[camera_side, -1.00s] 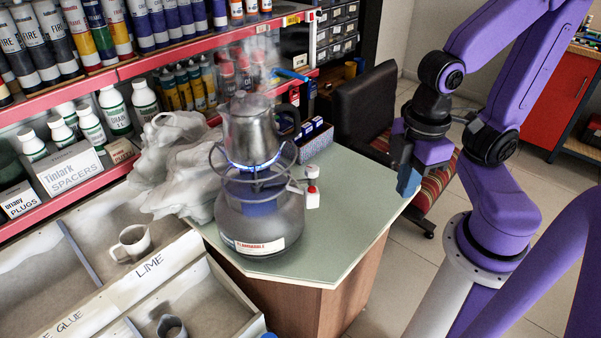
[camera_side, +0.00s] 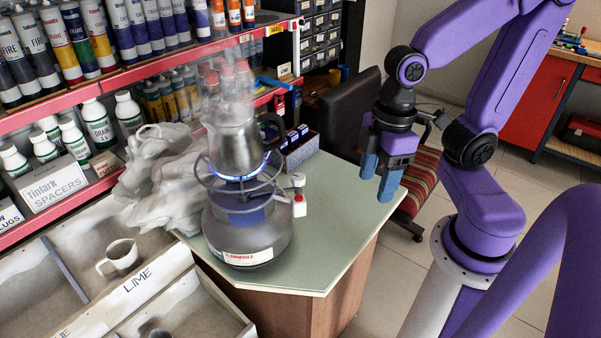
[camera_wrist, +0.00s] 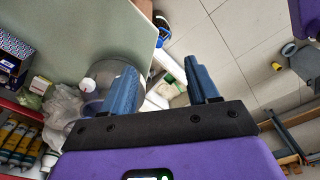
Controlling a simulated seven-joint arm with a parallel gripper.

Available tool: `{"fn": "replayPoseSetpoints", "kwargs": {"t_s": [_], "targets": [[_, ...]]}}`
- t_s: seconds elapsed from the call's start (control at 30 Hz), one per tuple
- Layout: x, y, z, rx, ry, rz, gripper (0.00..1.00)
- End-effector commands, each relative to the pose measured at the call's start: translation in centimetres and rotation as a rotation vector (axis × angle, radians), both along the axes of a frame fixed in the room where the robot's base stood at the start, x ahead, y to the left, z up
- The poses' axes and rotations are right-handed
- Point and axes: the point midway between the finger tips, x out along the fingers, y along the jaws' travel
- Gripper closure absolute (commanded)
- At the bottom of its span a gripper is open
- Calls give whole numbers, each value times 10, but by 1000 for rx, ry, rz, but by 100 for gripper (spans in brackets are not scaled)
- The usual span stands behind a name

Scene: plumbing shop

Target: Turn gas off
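A grey gas bottle (camera_side: 225,225) with a "flammable" label stands on the green-grey counter top (camera_side: 320,230). A blue flame burns on its burner, under a steaming metal pot (camera_side: 234,145). A valve with a red and white knob (camera_side: 299,207) and a white part above it stick out on the bottle's right side. My gripper (camera_side: 376,181) is to the right of the valve, clear of it, over the counter's right edge, fingers pointing down. Its blue fingers are apart and empty, also in the wrist view (camera_wrist: 162,84). A rounded grey form there, partly behind one finger, is unclear.
A crumpled grey bag (camera_side: 165,175) lies left of the bottle. A box of small packs (camera_side: 300,148) stands behind it. Red shelves with bottles are at the back left. A dark chair (camera_side: 340,115) stands behind my gripper. The counter right of the valve is clear.

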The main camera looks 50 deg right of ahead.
Motion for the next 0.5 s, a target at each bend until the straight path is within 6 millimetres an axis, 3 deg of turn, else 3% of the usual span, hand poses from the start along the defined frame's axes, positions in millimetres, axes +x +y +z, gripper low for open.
{"fn": "replayPoseSetpoints", "kwargs": {"t_s": [0.27, 0.5], "targets": [[55, -10, 16, 97, -47, -154, 41], [99, -30, 31, 160, -119, -280, 41]]}}
